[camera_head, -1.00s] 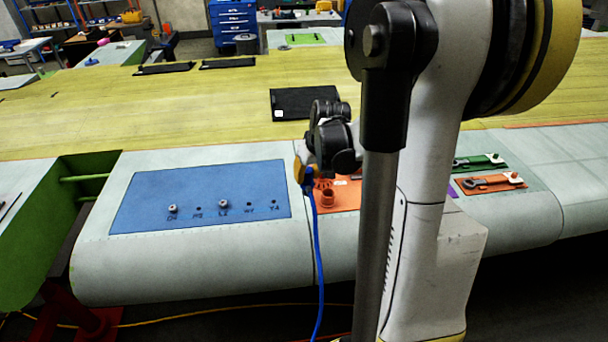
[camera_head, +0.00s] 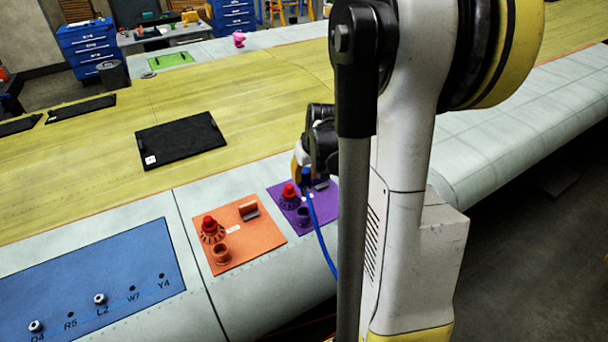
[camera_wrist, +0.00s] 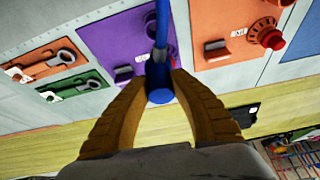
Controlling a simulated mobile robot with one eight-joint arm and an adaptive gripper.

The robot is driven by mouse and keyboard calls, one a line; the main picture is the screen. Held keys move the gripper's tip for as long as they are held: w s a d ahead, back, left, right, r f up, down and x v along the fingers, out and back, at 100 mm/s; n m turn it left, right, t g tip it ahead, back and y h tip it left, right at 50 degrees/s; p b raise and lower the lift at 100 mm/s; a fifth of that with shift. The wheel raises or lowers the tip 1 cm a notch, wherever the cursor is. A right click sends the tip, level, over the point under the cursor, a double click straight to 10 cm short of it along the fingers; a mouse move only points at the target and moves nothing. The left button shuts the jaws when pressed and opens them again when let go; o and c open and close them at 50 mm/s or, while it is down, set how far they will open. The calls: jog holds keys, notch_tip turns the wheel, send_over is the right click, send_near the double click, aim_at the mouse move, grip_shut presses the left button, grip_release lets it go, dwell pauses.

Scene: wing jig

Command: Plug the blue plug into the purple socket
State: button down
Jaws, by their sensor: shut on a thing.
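My gripper (camera_wrist: 159,82) is shut on the blue plug (camera_wrist: 158,74), which sits between the two yellow-brown fingertips in the wrist view. Its blue cable (camera_head: 322,234) hangs down over the front of the wing in the head view. The purple socket (camera_head: 304,215) stands on the purple panel (camera_head: 277,192). In the head view, my gripper (camera_head: 302,170) and the plug appear just above the panel's back part, above the socket in the picture; the plug appears apart from the socket.
Next to the red knob (camera_head: 289,192) on the purple panel is a grey block (camera_head: 321,184). The orange panel (camera_head: 240,256) carries another red knob and an orange socket (camera_head: 221,252). A blue panel (camera_head: 90,285) lies left. Panels with wrenches (camera_wrist: 62,58) show in the wrist view.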

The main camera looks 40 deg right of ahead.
aim_at(305, 194)
jog(key=shift+a+f+b, duration=0.15)
jog(key=shift+f+b, duration=0.2)
jog(key=shift+f, duration=0.25)
notch_tip(305, 194, down, 5)
jog(key=b, duration=0.3)
jog(key=shift+b, duration=0.3)
jog(key=shift+f+b, duration=0.35)
jog(key=shift+b, duration=0.05)
jog(key=shift+f+b, duration=0.35)
jog(key=shift+b, duration=0.1)
jog(key=shift+f+b, duration=0.45)
jog(key=shift+b, duration=0.05)
jog(key=shift+s+f+b, duration=0.1)
jog(key=shift+f+b, duration=1)
jog(key=shift+f, duration=0.05)
jog(key=c, duration=1.1)
grip_release()
jog(key=shift+c, duration=0.2)
